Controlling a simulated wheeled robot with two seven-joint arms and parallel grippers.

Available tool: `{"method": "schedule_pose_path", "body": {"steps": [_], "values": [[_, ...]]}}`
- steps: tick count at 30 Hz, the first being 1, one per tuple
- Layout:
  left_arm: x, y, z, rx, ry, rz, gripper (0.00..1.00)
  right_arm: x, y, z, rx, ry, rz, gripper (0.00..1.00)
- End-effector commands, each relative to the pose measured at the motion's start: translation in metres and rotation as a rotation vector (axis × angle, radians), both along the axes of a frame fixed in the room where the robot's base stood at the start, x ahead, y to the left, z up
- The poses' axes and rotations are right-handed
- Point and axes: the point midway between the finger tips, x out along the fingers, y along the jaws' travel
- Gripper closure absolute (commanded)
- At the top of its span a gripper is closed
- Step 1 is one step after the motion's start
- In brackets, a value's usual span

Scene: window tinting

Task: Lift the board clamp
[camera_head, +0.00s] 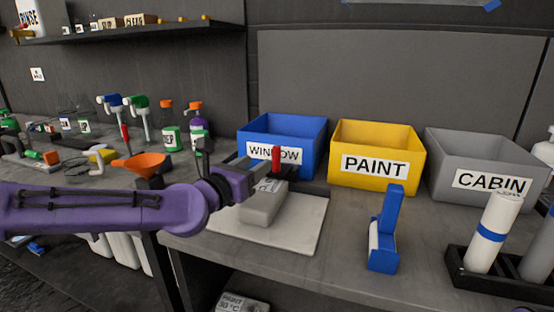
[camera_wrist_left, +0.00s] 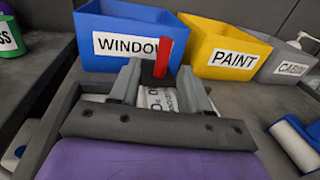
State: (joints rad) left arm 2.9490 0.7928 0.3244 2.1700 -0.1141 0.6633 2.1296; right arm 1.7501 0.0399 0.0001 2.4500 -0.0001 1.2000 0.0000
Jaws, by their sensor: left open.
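The board clamp shows as an upright red lever (camera_head: 277,160) with a dark base, at the back end of a grey block (camera_head: 262,206). The block lies on a pale board (camera_head: 305,225) on the bench. In the left wrist view the red lever (camera_wrist_left: 163,57) stands just beyond and between my fingers. My left gripper (camera_head: 268,174) is open over the back of the block, close to the lever. In the wrist view the left gripper (camera_wrist_left: 160,88) has one finger each side of a white printed label (camera_wrist_left: 158,99). I cannot tell whether the fingers touch the clamp.
Behind stand a blue WINDOW bin (camera_head: 305,130), a yellow PAINT bin (camera_head: 400,140) and a grey CABIN bin (camera_head: 480,150). To the right are a blue-handled roller (camera_head: 386,225) and a black rack (camera_head: 520,287) with white rolls.

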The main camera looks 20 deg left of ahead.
Motion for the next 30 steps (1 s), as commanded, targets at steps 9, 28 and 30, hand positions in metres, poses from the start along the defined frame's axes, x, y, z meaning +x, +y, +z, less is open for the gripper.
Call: {"method": "schedule_pose_path", "body": {"steps": [9, 28, 30], "values": [[0.063, -0.020, 0.000, 0.007, 0.000, -0.007, 0.53, 0.000, 0.000, -0.017, 0.000, 0.000, 0.000, 0.43], [0.095, -0.025, 0.001, 0.001, 0.000, -0.005, 0.86, 0.000, 0.000, -0.015, 0.000, 0.000, 0.000, 0.43], [0.094, -0.025, 0.001, 0.001, 0.000, -0.005, 1.00, 0.000, 0.000, -0.015, 0.000, 0.000, 0.000, 0.43]]}}
